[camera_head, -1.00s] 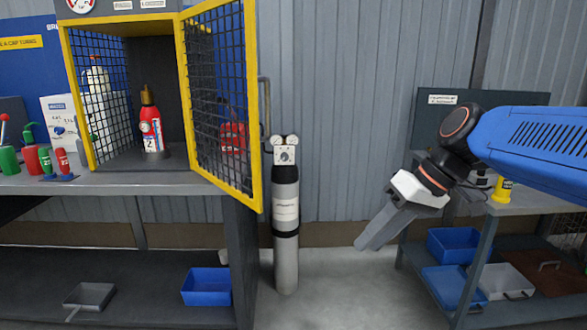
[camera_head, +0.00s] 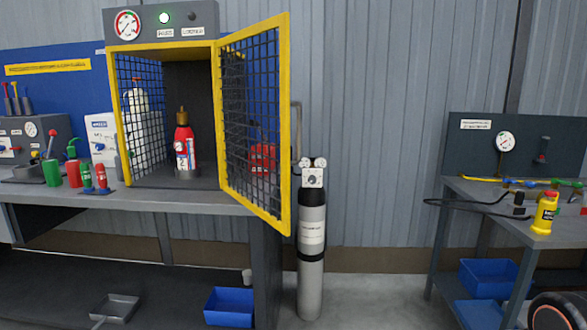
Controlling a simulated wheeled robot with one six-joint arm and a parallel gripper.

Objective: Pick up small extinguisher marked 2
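A small red extinguisher (camera_head: 184,140) with a brass-coloured top stands upright in a grey round holder inside the open yellow-framed cage. My gripper is out of view; only a rounded joint of my arm shows at the bottom right corner.
The cage door (camera_head: 287,140) is swung open to the right, over the bench edge. A grey cylinder (camera_head: 311,270) stands on the floor beside the bench (camera_head: 160,200). Green (camera_head: 52,173) and red (camera_head: 73,174) cups stand left. A right-hand table holds a yellow bottle (camera_head: 545,213) and hoses.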

